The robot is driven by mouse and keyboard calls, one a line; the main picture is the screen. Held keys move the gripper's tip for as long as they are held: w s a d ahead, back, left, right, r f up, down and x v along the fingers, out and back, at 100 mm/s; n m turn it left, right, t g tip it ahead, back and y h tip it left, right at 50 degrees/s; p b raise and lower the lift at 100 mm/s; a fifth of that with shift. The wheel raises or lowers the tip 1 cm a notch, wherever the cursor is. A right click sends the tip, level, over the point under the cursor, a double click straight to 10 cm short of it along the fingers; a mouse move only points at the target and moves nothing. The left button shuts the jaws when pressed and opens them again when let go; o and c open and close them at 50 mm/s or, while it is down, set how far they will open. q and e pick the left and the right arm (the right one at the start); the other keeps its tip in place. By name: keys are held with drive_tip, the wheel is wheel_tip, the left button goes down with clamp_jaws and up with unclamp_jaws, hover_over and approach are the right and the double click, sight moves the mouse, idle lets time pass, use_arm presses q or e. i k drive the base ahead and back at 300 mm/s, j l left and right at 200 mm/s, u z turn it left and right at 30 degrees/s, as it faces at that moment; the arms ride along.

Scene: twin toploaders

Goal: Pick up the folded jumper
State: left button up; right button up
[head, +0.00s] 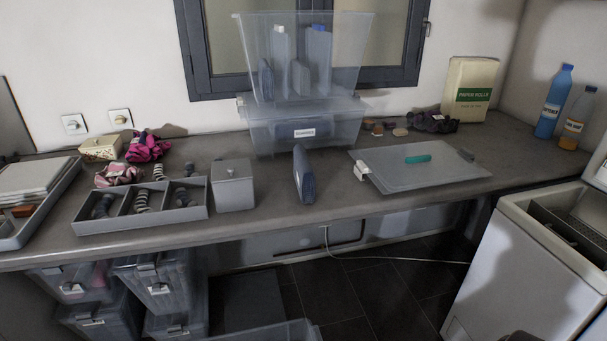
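A dark blue-grey folded garment (304,176), which looks like the folded jumper, stands upright on its narrow edge near the front of the grey counter (345,205). It stands in front of a clear labelled bin (270,133). Similar folded pieces in grey, dark and blue-topped white stand inside the clear tub (350,50) stacked on that bin. Neither of my grippers shows in the head view.
A lidded grey box (233,186) and a divided sock tray (140,222) stand left of the garment. A clear lid (425,177) with a teal item (418,159) lies right. A white top-loader (535,265) stands front right.

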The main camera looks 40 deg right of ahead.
sight(305, 177)
drive_tip(key=k+l+u, duration=0.1)
drive_tip(key=l, duration=0.25)
drive_tip(key=k+l+u, duration=0.15)
drive_tip(key=l, duration=0.25)
drive_tip(key=k+l+u, duration=0.1)
drive_tip(key=l, duration=0.25)
drive_tip(key=k+l+u, duration=0.15)
drive_tip(key=l, duration=0.2)
